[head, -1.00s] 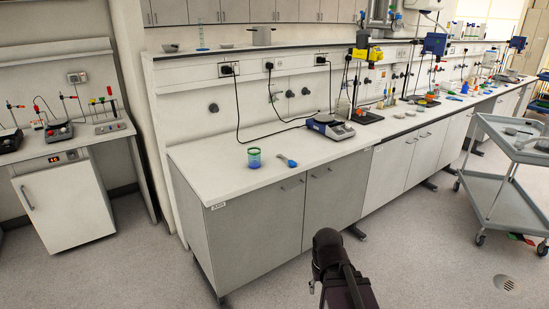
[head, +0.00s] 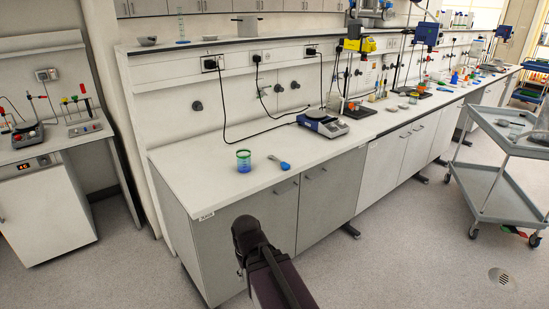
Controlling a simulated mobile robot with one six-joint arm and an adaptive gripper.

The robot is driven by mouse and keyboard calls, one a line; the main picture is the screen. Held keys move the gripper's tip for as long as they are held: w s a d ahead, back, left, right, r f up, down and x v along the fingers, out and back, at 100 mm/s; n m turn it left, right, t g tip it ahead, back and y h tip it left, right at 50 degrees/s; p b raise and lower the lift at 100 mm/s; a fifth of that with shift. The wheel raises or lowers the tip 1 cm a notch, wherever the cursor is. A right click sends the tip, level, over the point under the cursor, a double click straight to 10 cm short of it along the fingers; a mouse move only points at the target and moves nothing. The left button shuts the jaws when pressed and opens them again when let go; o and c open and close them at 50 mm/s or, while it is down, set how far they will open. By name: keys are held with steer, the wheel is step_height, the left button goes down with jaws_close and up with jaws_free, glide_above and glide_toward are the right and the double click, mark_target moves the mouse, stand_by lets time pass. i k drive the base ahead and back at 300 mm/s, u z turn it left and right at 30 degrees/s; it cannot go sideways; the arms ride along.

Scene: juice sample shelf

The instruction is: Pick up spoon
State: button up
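A small blue spoon (head: 281,164) lies on the white bench top, just right of a blue and green cup (head: 243,161). Both are near the front left part of the bench. My arm reaches up from the bottom of the head view, in front of the grey cabinet doors. Its dark end is apart from the spoon and nearer the camera. The fingers of my gripper cannot be made out.
The bench top (head: 199,175) is bare around the cup and spoon. A hotplate (head: 323,124) with a cable stands behind to the right. A grey trolley (head: 490,163) stands on the floor at the right. A side bench (head: 50,140) is at the left.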

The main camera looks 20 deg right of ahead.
mark_target(285, 166)
steer(key=z, duration=0.2)
steer(key=i, duration=0.95)
steer(key=z, duration=0.5)
